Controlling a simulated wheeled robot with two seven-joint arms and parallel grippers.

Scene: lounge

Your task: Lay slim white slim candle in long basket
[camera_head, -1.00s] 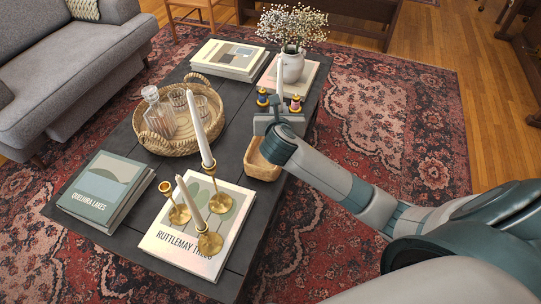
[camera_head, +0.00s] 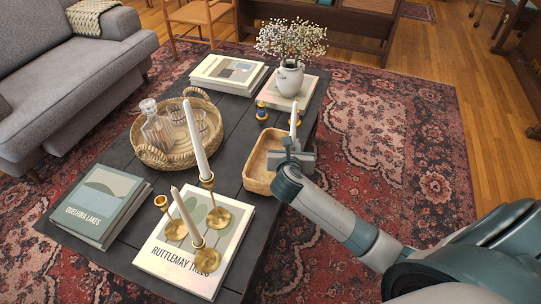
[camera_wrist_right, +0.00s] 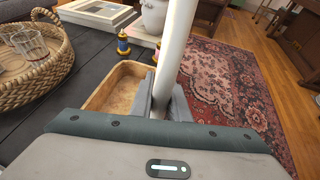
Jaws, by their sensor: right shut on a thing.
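A slim white candle (camera_head: 294,119) stands upright in my right gripper (camera_head: 291,154). The candle also shows in the right wrist view (camera_wrist_right: 174,48), with the gripper's fingers (camera_wrist_right: 161,103) shut around its lower part. The long basket (camera_head: 254,166), a tan tray-like container, sits at the right edge of the dark table. My right gripper is at the basket's right side and hides part of it. The basket also shows behind the gripper in the right wrist view (camera_wrist_right: 102,88). I cannot tell how high the candle's lower end is. My left gripper is not in view.
Two more white candles (camera_head: 195,140) stand in brass holders (camera_head: 209,258) on a book (camera_head: 160,262). A round wicker tray (camera_head: 152,158) holds a decanter and glasses. A flower vase (camera_head: 289,79) and thread spools (camera_head: 262,112) are behind the basket.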

